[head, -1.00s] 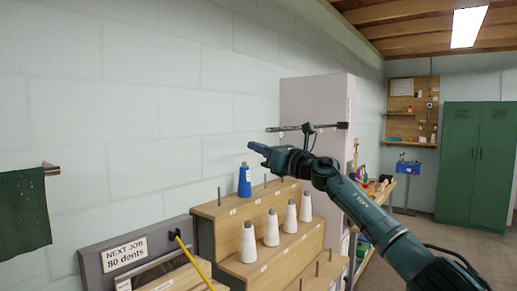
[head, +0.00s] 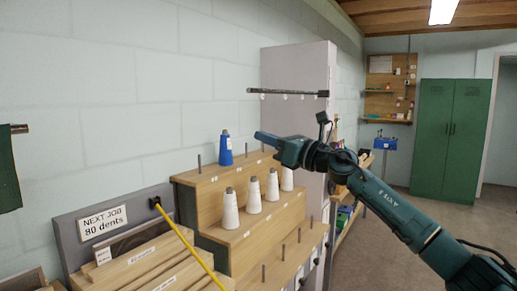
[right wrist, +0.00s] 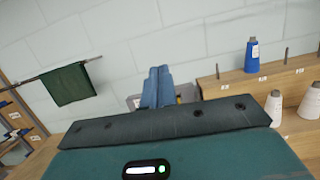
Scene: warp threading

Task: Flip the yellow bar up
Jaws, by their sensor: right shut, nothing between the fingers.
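The yellow bar (head: 188,244) is a thin rod in the head view. It slants from a black end piece (head: 155,202) by the sign panel down to the bottom edge, in front of a wooden rack; its lower end is out of frame. My right gripper (head: 262,137) is raised above the stepped thread stand, right of the blue cone and well away from the bar. Its blue fingers, also seen in the right wrist view (right wrist: 157,85), are shut and empty. My left gripper is not in view.
The wooden stepped stand (head: 255,240) holds a blue cone (head: 226,150), several white cones and bare pegs. A grey panel with a "NEXT JOB 80 dents" sign (head: 102,222) stands behind the rack (head: 125,272). The air above the bar is clear.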

